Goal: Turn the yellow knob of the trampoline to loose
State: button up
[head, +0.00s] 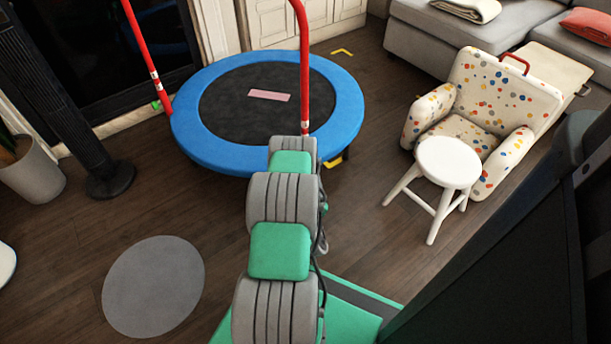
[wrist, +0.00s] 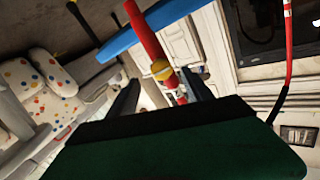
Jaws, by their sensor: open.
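The trampoline (head: 346,108) has a blue rim and a black mat, with red posts at its sides. In the wrist view, the yellow knob (wrist: 161,70) sits on a tilted red post (wrist: 144,32). My gripper (wrist: 160,79) is open, its two dark fingers on either side of the knob in the picture. I cannot tell whether they touch it or how far ahead it is. In the head view my arm covers the gripper, the knob and the foot of the near red post (head: 304,65).
A white stool (head: 449,162) and a spotted armchair (head: 500,95) stand at the right. A black tower (head: 60,95) and a plant pot (head: 33,168) stand at the left. A grey round mat (head: 153,286) lies on the floor. Bare floor lies between trampoline and stool.

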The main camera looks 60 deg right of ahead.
jog(key=shift+b+x, duration=1.4)
jog(key=shift+x, duration=2.4)
jog(key=shift+r, duration=0.1)
jog(key=shift+c, duration=0.5)
grip_shut()
